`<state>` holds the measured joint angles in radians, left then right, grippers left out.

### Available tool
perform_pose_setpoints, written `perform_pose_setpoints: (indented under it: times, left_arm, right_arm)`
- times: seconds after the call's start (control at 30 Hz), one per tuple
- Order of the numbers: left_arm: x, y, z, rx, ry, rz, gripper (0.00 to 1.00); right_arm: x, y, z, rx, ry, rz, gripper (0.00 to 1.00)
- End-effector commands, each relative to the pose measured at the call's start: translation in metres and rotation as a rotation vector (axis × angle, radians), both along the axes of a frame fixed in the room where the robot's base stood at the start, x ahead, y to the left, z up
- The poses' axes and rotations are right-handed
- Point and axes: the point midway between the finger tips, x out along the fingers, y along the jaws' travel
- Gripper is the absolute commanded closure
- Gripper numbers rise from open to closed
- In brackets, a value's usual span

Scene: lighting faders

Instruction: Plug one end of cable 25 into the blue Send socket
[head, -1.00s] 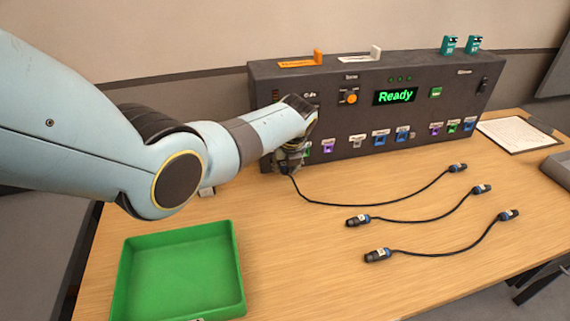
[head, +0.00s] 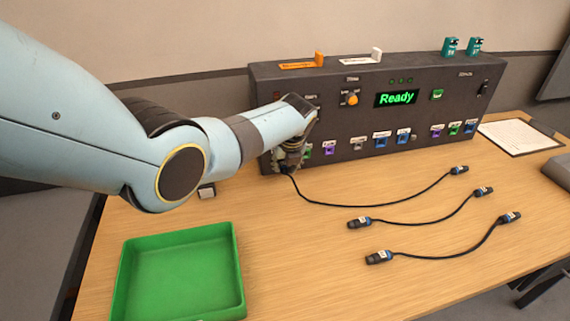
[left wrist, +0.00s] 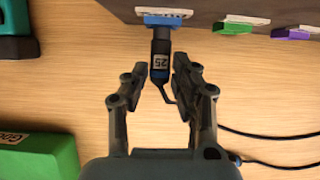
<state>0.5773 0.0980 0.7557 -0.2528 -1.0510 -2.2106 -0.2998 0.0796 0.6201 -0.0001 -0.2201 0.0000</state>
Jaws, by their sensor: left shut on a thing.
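My left gripper (head: 287,163) is low at the left end of the dark fader panel's front. In the left wrist view it (left wrist: 156,82) is shut on a black and blue connector labelled 25 (left wrist: 160,62). The connector's tip meets the blue socket (left wrist: 168,20) on the panel; I cannot tell how deep it sits. The socket's label is too small to read. In the head view my gripper and arm hide this socket. Cable 25 (head: 385,205) trails right across the table to its free end (head: 459,170). My right gripper is out of view.
Two other cables lie in front, a middle one (head: 425,220) and a nearer one (head: 450,255). A green tray (head: 238,270) is at front left. The panel (head: 330,115) carries more coloured sockets and a lit "Ready" display. A clipboard (head: 520,135) lies at right.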

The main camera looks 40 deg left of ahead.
Motion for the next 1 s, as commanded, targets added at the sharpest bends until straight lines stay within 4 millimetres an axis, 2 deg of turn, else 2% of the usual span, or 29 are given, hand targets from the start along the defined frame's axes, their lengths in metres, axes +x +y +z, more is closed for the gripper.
perform_pose_setpoints:
  times: [1.0]
  left_arm:
    - [0.0064, 0.0072, -0.0002, 0.0, 0.0, 0.0, 1.0]
  right_arm:
    - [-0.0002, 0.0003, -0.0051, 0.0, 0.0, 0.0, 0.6]
